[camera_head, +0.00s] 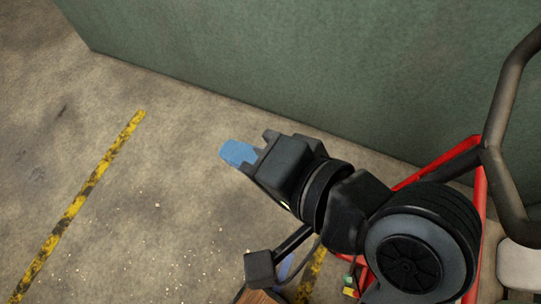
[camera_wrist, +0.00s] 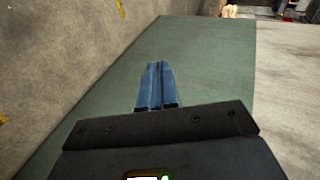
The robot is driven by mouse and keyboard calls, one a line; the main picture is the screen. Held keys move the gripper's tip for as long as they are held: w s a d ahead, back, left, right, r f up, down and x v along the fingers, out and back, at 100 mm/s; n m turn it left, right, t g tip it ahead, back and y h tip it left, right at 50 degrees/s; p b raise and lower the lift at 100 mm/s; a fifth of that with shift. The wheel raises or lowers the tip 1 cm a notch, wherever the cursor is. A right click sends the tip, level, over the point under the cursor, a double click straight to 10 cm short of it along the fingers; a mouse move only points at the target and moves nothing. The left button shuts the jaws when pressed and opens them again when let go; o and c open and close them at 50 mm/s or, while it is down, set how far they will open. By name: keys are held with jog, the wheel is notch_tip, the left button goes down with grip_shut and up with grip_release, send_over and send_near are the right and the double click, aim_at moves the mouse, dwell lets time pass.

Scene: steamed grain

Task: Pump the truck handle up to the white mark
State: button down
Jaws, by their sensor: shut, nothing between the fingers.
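A dark, bent tubular bar (camera_head: 512,130), which looks like the truck handle, rises at the right edge of the head view. It meets red frame bars (camera_head: 480,185), partly hidden behind my arm. No white mark can be made out. My gripper (camera_head: 236,152) is over the floor near the green wall, well left of the bar and apart from it. Its blue fingers are together and empty. In the wrist view the gripper (camera_wrist: 156,75) also shows shut, pointing along the green surface, with no handle in sight.
A green wall (camera_head: 300,70) runs along the back, close to my gripper. A yellow-black floor stripe (camera_head: 80,200) lies at left on open concrete. A wooden piece (camera_head: 260,297) shows at the bottom, and a pale grey object (camera_head: 518,266) at lower right.

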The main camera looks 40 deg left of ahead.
jog(key=shift+x, duration=0.85)
jog(key=shift+d, duration=0.15)
dwell(0.9)
